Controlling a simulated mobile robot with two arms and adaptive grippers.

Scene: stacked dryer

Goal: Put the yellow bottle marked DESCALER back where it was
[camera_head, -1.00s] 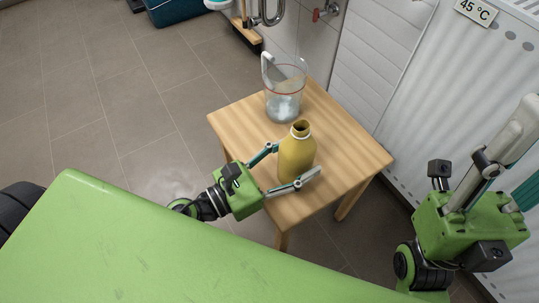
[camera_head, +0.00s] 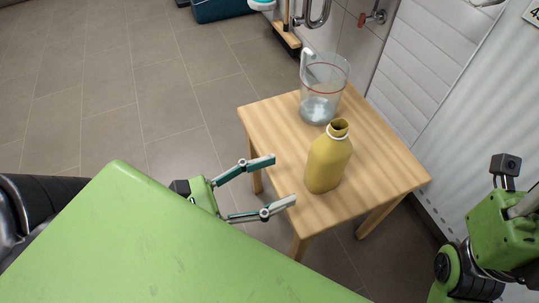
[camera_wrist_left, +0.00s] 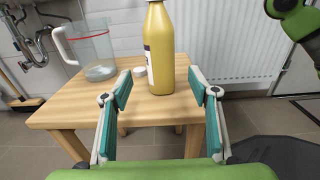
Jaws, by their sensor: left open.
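The yellow bottle (camera_head: 328,163) stands upright, uncapped, on a small wooden table (camera_head: 385,185). In the left wrist view the bottle (camera_wrist_left: 160,50) is beyond and between my fingers, with an edge of a white label on its left side; no lettering is readable. My left gripper (camera_head: 284,181) is open and empty, just off the table's near left edge, apart from the bottle. Its two teal-padded fingers (camera_wrist_left: 164,92) show in the wrist view. My right gripper (camera_head: 524,207) is at the right edge of the head view, its fingers mostly cut off.
A clear measuring jug (camera_head: 322,95) with a red line stands behind the bottle. A white disc, perhaps a cap (camera_wrist_left: 140,71), lies at the bottle's left in the wrist view. A white wall panel (camera_head: 430,60) and pipes are behind. Open floor (camera_head: 110,100) lies left.

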